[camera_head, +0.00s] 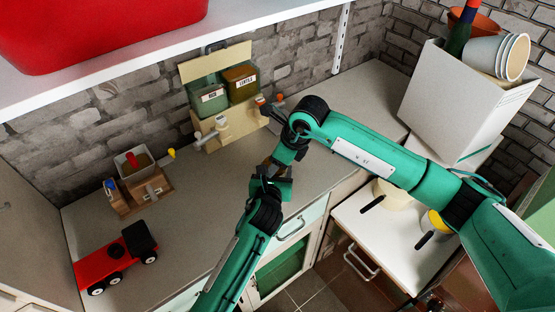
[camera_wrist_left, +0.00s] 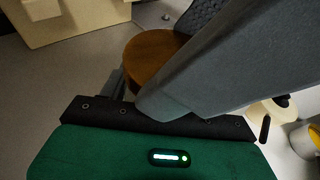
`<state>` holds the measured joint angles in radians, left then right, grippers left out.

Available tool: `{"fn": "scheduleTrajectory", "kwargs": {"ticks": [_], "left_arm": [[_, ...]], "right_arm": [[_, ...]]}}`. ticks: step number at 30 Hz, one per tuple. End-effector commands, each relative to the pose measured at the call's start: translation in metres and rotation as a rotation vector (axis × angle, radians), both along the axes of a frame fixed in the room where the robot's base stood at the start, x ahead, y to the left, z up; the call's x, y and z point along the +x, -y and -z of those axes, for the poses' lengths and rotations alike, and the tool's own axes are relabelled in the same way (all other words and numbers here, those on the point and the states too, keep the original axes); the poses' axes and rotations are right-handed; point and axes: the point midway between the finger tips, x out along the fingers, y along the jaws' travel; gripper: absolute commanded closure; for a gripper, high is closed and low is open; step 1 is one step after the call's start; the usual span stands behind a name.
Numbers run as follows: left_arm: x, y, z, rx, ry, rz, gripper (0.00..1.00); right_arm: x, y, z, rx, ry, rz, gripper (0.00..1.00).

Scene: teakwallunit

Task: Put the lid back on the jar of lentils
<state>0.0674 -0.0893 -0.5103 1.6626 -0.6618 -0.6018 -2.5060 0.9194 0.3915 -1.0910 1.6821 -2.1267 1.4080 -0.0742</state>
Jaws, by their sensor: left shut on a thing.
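The jar of lentils (camera_head: 243,92) is the right one of two labelled glass jars in a pale wooden unit against the brick wall. Brown shows at its upper part. My left gripper (camera_head: 270,169) is well in front of the unit, over the counter's front part. It is shut on the lid, a round brown wooden disc (camera_wrist_left: 150,60) in the left wrist view, partly covered by a large grey finger. My right arm reaches in from the right, and its green hand (camera_head: 290,151) is close beside the left gripper. Its fingertips are hard to make out.
The grey counter (camera_head: 205,190) has free room left of my grippers. A red toy truck (camera_head: 115,258) and a small wooden box (camera_head: 136,192) stand at the left. A white box (camera_head: 465,105) with cups is at the right. A red container (camera_head: 90,35) sits on the upper shelf.

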Motion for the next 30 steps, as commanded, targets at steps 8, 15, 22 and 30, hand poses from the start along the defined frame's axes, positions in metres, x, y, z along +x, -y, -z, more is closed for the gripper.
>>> {"fn": "scheduleTrajectory", "kwargs": {"ticks": [8,15,22,30], "left_arm": [[0.0011,-0.0005,-0.002,0.0,0.004,-0.001,0.78],[0.0004,-0.0001,-0.0009,0.0,0.001,0.0,0.78],[0.0001,0.0,-0.0005,0.0,0.001,0.0,0.78],[0.0,0.0001,-0.0002,0.0,0.0,0.0,0.78]], "right_arm": [[-0.0017,-0.0006,-0.0044,0.004,0.005,-0.001,0.64],[-0.0009,-0.0009,-0.0058,0.006,0.008,0.0,0.64],[-0.0005,-0.001,-0.0063,0.007,0.009,0.0,0.64],[-0.0001,-0.0012,-0.0039,0.008,0.009,0.0,0.64]]}}
